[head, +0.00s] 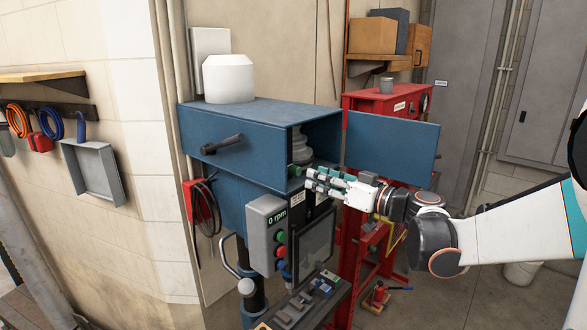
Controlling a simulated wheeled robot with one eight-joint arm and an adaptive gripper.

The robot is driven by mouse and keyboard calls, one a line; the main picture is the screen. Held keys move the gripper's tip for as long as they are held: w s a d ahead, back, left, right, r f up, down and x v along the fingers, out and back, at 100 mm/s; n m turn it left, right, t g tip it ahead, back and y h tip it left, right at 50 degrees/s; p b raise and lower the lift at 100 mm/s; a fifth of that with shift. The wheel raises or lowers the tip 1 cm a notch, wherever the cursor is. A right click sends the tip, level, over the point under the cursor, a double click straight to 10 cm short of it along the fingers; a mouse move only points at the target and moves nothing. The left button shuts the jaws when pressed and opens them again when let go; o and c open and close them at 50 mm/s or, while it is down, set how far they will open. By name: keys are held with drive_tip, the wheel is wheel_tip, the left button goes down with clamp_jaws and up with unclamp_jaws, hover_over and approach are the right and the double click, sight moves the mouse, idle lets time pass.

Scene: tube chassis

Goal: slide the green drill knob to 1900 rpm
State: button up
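The blue drill press (225,165) stands in the middle of the head view, its hinged cover (390,148) swung open to the right. A small green piece (294,170), which looks like the drill knob, shows on the drill's front edge just left of my fingertips. My gripper (312,181) points left at the drill front, with its teal-tipped fingers close to this piece. I cannot tell whether they touch it, nor how far apart the fingers are. The grey control box (264,234) below shows "0 rpm" on its display (277,216).
A red cabinet (385,103) stands behind. Free floor (470,300) shows at the lower right.

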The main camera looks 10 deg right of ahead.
sight(299, 172)
drive_tip(key=p+x, duration=0.1)
drive_tip(key=x, duration=0.7)
drive_tip(key=shift+w+a, duration=0.1)
drive_tip(key=shift+w, duration=0.1)
clamp_jaws()
